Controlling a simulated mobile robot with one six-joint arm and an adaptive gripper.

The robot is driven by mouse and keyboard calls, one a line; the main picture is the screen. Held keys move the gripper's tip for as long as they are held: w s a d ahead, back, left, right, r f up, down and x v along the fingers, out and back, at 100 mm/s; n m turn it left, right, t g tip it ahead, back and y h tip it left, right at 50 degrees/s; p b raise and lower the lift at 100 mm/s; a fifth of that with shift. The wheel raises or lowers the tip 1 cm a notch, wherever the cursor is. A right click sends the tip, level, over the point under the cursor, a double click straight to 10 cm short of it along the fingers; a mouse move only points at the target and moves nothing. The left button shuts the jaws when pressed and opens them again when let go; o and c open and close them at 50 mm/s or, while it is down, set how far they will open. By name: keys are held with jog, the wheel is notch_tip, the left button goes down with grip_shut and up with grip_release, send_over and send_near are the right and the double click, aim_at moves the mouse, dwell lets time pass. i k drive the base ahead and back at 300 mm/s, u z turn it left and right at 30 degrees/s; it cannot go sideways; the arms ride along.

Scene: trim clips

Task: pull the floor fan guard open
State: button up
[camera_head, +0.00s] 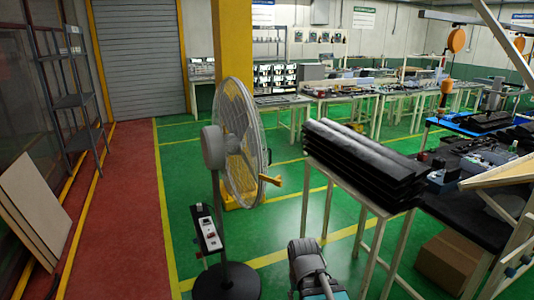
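A grey pedestal floor fan (214,147) stands upright on a dark round base (228,282) left of centre. Its round wire guard (240,140) faces right and is seen nearly edge-on. A small orange-yellow piece (271,180) sticks out at the guard's lower right; I cannot tell if it is a handle. A box with switches (209,235) is on the fan's pole. Part of my arm, grey with teal, shows at the bottom centre, apart from the fan. My gripper's fingers cannot be made out.
A table with stacked black trim parts (362,158) stands right of the fan. A cardboard box (448,262) is under the right-hand bench. A yellow pillar (233,45) rises behind the fan. Green floor (300,215) is free between fan and table; the red walkway (125,220) is clear.

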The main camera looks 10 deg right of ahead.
aim_at(257, 125)
jog(key=i, duration=0.9)
jog(key=z, duration=0.05)
